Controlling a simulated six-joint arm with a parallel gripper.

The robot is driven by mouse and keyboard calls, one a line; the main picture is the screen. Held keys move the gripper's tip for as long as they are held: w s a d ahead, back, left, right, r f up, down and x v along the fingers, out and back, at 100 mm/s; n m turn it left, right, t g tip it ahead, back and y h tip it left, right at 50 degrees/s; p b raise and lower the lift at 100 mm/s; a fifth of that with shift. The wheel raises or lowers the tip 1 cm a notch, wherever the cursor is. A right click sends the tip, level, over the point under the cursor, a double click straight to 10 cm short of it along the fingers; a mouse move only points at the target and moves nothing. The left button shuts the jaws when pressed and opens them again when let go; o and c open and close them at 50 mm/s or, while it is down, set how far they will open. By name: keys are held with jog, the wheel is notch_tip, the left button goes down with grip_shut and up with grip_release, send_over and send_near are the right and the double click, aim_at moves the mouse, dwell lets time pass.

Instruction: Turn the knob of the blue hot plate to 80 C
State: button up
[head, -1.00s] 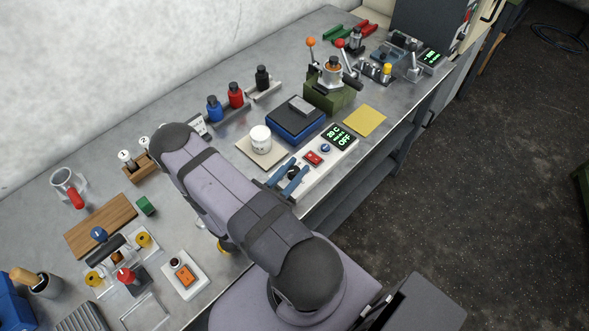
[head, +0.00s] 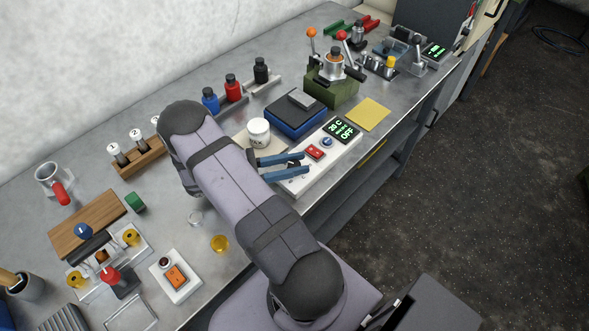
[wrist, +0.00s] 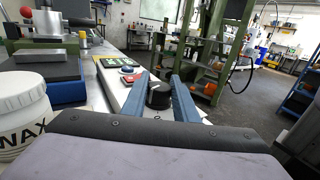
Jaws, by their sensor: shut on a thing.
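The blue hot plate (head: 290,125) has a dark top and a grey block on it. A white control panel (head: 318,172) runs along the bench's front edge beside it. Its green-lit display (head: 342,130) appears to read 20 C and OFF. A black knob (wrist: 158,95) sits at the panel's near end. My gripper (head: 302,163) has blue fingers on either side of the knob and is shut on it; this shows in the wrist view (wrist: 160,92). The knob's mark and its angle cannot be read.
A white wax tub (head: 259,131) stands left of the panel, close to my gripper. A red switch (head: 315,152) and a blue button (head: 327,141) lie just beyond the fingertips. A yellow sheet (head: 367,114) lies at the right. Bottles stand behind.

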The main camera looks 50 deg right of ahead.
aim_at(294, 164)
jog(key=m+g+y+b, duration=0.2)
jog(key=m+g, duration=0.1)
jog(key=shift+f+y, duration=0.15)
jog(key=shift+y, duration=0.15)
jog(key=shift+m+g+y+b, duration=0.4)
jog(key=shift+g+y+b, duration=0.2)
jog(key=shift+g, duration=0.1)
jog(key=shift+r+y, duration=0.2)
jog(key=shift+y, duration=0.1)
jog(key=o, duration=1.1)
jog(key=shift+c, duration=0.2)
jog(key=shift+r, duration=0.1)
notch_tip(294, 164, up, 10)
jog(key=shift+f+b, duration=0.1)
jog(key=shift+b, duration=0.65)
